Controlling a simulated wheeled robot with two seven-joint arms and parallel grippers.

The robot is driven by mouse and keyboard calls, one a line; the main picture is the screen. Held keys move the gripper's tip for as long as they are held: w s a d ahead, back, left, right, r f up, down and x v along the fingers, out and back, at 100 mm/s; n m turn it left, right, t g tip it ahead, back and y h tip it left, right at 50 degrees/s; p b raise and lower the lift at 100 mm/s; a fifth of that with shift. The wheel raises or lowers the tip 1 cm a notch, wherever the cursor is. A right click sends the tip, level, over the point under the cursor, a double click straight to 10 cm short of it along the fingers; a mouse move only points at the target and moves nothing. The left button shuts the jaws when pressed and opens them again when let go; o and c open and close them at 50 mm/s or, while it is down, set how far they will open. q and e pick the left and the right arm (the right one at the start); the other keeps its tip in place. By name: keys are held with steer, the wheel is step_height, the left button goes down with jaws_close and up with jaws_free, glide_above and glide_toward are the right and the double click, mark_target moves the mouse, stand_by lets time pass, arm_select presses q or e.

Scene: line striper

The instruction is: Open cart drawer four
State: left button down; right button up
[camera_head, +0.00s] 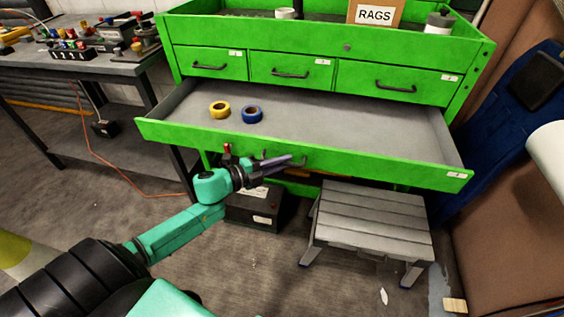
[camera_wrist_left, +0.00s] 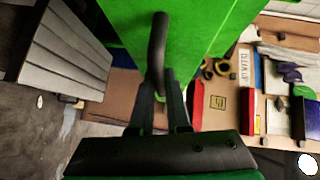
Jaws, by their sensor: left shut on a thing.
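The green cart (camera_head: 345,49) has a wide lower drawer (camera_head: 300,151) that is pulled well out, its grey inside showing. A yellow tape roll (camera_head: 219,110) and a blue tape roll (camera_head: 252,114) lie in it. A small label (camera_head: 459,175) sits at the right end of its front; I cannot read it surely. My left gripper (camera_head: 283,161) is at the middle of this front, shut on the drawer's dark handle. In the left wrist view the handle (camera_wrist_left: 159,45) runs down between the fingers (camera_wrist_left: 166,97). My right gripper is not in view.
Three smaller drawers (camera_head: 290,73) above are shut. A box marked RAGS (camera_head: 375,13) stands on top. A grey step stool (camera_head: 368,222) and a dark box (camera_head: 258,207) stand on the floor below the open drawer. A cluttered workbench (camera_head: 82,67) is at left.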

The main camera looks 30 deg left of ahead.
arm_select(q)
steer(key=c, duration=0.9)
jaws_free()
steer(key=shift+s+a, duration=0.1)
steer(key=p+v, duration=0.1)
steer(key=v, duration=1.3)
steer(key=shift+s+a, duration=0.1)
steer(key=shift+s, duration=0.05)
steer(key=shift+a, duration=0.1)
